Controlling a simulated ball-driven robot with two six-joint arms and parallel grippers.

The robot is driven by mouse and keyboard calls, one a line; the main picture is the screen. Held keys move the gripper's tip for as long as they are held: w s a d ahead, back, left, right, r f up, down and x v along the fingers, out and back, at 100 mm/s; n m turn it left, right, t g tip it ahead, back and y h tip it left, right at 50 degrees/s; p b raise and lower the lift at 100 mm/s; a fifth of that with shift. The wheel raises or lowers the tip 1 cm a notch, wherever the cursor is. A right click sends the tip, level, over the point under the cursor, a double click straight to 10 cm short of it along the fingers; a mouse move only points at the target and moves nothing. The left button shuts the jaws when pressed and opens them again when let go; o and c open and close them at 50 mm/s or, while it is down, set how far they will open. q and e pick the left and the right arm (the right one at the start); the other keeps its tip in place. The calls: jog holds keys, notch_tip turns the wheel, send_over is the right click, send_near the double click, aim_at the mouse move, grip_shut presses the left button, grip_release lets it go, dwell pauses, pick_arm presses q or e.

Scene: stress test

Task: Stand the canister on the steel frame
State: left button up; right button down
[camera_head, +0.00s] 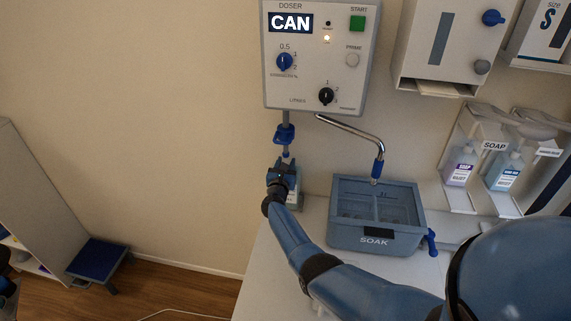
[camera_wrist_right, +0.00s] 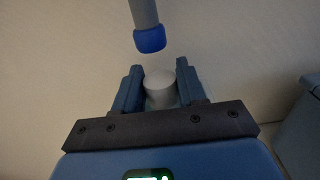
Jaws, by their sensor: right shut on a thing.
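My right gripper (camera_head: 282,168) is shut on the canister (camera_head: 294,197), a small pale grey-green container, below the doser (camera_head: 316,75). In the right wrist view the canister's round grey-white top (camera_wrist_right: 160,84) shows between the two fingers of the right gripper (camera_wrist_right: 160,90). The canister looks about upright at the counter's back left edge. The gripper and arm partly hide it, and I cannot tell whether its base touches anything. A blue-tipped nozzle (camera_wrist_right: 150,38) hangs above it. I cannot make out the steel frame.
A blue-grey SOAK basin (camera_head: 340,238) stands right of the gripper, under a bent chrome spout (camera_head: 355,131). Soap bottles (camera_head: 459,163) sit in a wall holder at right. My right arm crosses the white counter (camera_head: 262,290). A blue step stool (camera_head: 98,258) stands at left.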

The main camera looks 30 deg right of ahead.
jog(key=shift+r, duration=0.35)
jog(key=c, duration=1.1)
grip_release()
jog(key=shift+f, duration=0.4)
jog(key=o, duration=0.5)
jog(key=shift+s+r, duration=0.15)
jog(key=shift+c, duration=0.2)
jog(key=shift+a, duration=0.1)
jog(key=shift+s+a, duration=0.25)
jog(key=shift+s, duration=0.05)
jog(key=p+v, duration=0.2)
jog(key=v, duration=0.9)
jog(key=shift+s, duration=0.1)
